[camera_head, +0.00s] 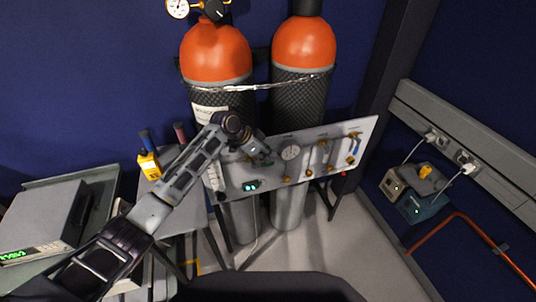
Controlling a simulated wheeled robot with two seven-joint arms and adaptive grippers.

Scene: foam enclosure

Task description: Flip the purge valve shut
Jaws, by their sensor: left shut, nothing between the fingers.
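The gas panel (232,176) is a white tilted board in the middle of the camera_head view. It carries a round gauge (291,152), brass fittings and metal pipes. A small valve with a blue handle (355,146) is near its right end. I cannot tell which valve is the purge valve, as labels are too small to read. My left gripper (264,158) is shut and empty, in front of the panel's upper left part, left of the gauge. It hides what lies behind it, and I cannot tell if it touches the panel. My right gripper is not in view.
Two orange-topped cylinders (216,54) stand chained behind the panel. Wall sockets, small boxes (424,207) and an orange pipe (488,250) are at right. Floor right of the panel is clear.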

